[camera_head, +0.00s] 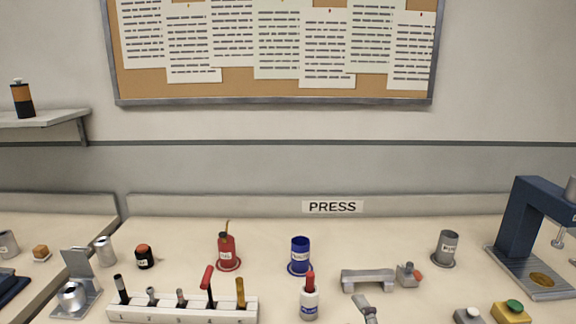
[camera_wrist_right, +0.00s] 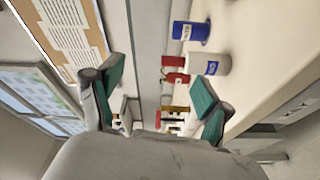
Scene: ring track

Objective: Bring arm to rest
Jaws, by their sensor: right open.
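My right gripper (camera_wrist_right: 155,88) shows in the right wrist view with its two green-padded fingers spread wide apart. Nothing is held between them. Beyond the fingers, a white bottle with a red cap (camera_wrist_right: 207,64) and a blue cup (camera_wrist_right: 191,31) show on the bench, apart from the gripper. A small grey piece (camera_head: 366,310) at the bottom edge of the head view may be a fingertip of mine; I cannot tell. My left gripper is not in view.
A yellow button box (camera_head: 511,314) is at front right.

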